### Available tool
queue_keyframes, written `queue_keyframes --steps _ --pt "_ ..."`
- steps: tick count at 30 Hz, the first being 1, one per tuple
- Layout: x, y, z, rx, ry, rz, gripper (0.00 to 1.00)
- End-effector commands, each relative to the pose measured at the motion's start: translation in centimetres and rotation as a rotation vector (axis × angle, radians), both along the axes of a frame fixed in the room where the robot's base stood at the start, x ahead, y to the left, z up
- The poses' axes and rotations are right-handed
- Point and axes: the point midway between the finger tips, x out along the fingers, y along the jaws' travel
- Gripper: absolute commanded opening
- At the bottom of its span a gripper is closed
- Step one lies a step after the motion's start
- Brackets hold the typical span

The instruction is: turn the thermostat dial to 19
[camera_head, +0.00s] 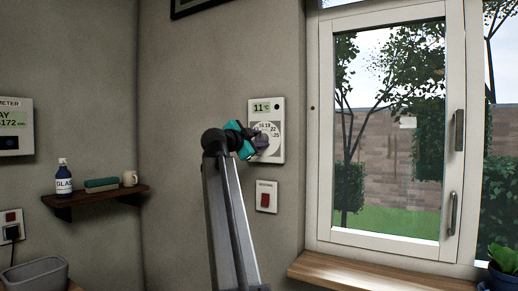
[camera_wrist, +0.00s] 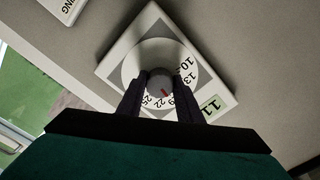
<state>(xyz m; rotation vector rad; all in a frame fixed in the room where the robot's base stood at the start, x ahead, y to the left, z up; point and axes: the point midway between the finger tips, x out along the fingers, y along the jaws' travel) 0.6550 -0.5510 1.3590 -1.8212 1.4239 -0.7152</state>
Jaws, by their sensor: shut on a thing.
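The thermostat (camera_head: 279,110) is a white wall box with a small greenish display reading 11 °C and a round numbered dial. In the wrist view the thermostat (camera_wrist: 218,88) appears upside down. Its grey dial knob (camera_wrist: 159,76) has a red mark that points down and right, toward what looks like the 19. I can read 10, 13, 22 and 25 around it; the dark right finger hides the part near 16. My gripper (camera_head: 257,141) is at the dial, its two dark fingers shut on the knob from both sides.
A switch plate with a red rocker (camera_head: 265,197) is on the wall below the thermostat. A white-framed window (camera_head: 325,150) with a wooden sill (camera_head: 370,272) is to the right. A dark shelf (camera_head: 100,196) with a spray bottle (camera_head: 63,181) and a mug (camera_head: 130,178) is to the left.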

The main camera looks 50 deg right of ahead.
Motion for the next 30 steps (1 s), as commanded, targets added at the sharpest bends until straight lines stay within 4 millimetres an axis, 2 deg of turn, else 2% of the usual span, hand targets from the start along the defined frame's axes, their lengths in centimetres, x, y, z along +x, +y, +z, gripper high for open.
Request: queue_keyframes --steps 9,25,26,29,30 --pt "-0.05 -0.02 -0.21 0.026 -0.09 -0.002 0.1" --pt "-0.09 -0.02 -0.11 0.03 -0.109 -0.002 0.1" --pt "-0.09 -0.02 -0.11 0.03 -0.109 -0.002 0.34" --pt "-0.08 -0.02 -0.09 0.03 -0.108 -0.002 0.51" --pt "-0.07 -0.02 -0.07 0.029 -0.108 -0.002 0.51"
